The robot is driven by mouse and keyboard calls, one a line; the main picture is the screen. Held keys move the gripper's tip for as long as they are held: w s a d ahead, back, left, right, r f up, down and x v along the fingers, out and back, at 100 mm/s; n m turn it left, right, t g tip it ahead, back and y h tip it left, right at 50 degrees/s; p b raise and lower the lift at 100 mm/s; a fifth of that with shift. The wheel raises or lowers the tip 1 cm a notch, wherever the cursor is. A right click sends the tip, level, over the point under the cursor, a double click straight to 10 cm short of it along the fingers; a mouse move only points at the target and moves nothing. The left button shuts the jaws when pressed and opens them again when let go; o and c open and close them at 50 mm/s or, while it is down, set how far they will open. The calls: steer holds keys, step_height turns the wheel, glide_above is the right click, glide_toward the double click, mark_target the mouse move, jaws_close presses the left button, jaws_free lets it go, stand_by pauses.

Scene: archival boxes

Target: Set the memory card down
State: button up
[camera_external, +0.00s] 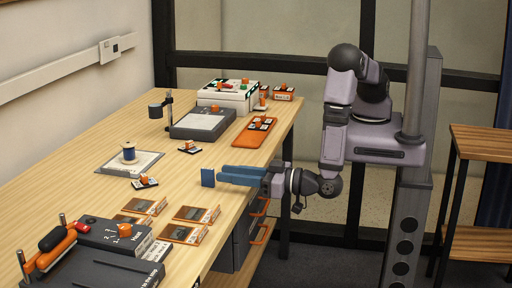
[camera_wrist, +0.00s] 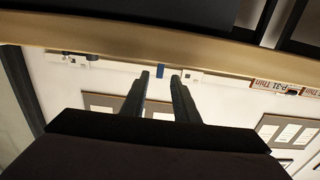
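A small flat blue piece (camera_external: 208,177), which I take for the memory card, stands upright just beyond my fingertips near the table's front edge. In the wrist view a small blue piece (camera_wrist: 160,71) shows between the fingertips, with a gap on each side. My gripper (camera_external: 220,175) points left, level and low over the table edge. Its two fingers (camera_wrist: 160,76) are apart, and no contact with the blue piece shows. I cannot tell whether the blue piece touches the tabletop.
Several framed cards (camera_external: 186,234) lie on the table (camera_external: 75,185) at front centre. A dark device (camera_external: 110,235) stands front left. A pad with a blue spool (camera_external: 129,153), a grey scale-like device (camera_external: 202,122) and an orange tray (camera_external: 255,131) lie farther back. Bare wood lies left of the gripper.

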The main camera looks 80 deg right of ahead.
steer(key=shift+s, duration=1.25)
